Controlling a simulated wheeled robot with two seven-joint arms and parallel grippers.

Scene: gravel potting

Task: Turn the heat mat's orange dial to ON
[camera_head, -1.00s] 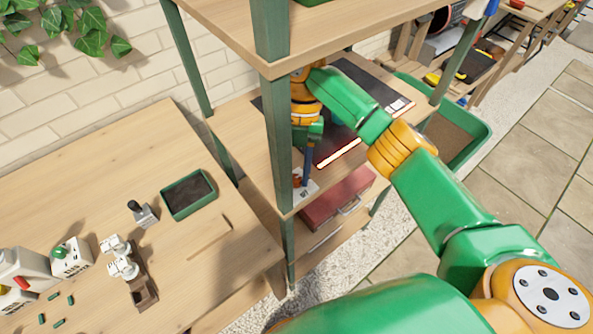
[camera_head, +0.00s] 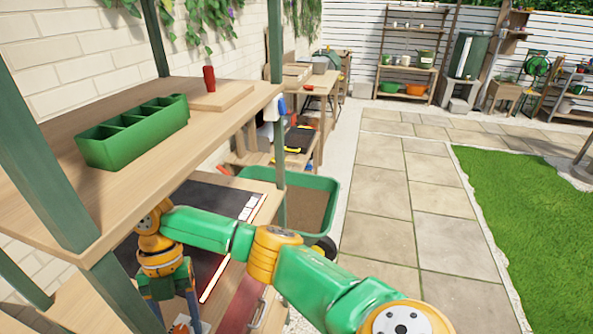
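The black heat mat (camera_head: 208,200) lies on the middle shelf of the rack, with a pale bright strip along its front edge. A small part of the orange dial (camera_head: 180,326) shows at the bottom edge of the head view; its setting cannot be read. My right gripper (camera_head: 175,318) points down over the dial, its two fingers apart, one on each side of it in the picture. Whether they touch it cannot be told. My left gripper is out of view.
A green divided tray (camera_head: 132,132) and a wooden board (camera_head: 222,97) with a red-handled tool are on the upper shelf above my arm. Rack posts (camera_head: 40,150) stand close to my gripper. A red drawer box (camera_head: 243,305) is below. A green tub (camera_head: 322,185) stands beyond.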

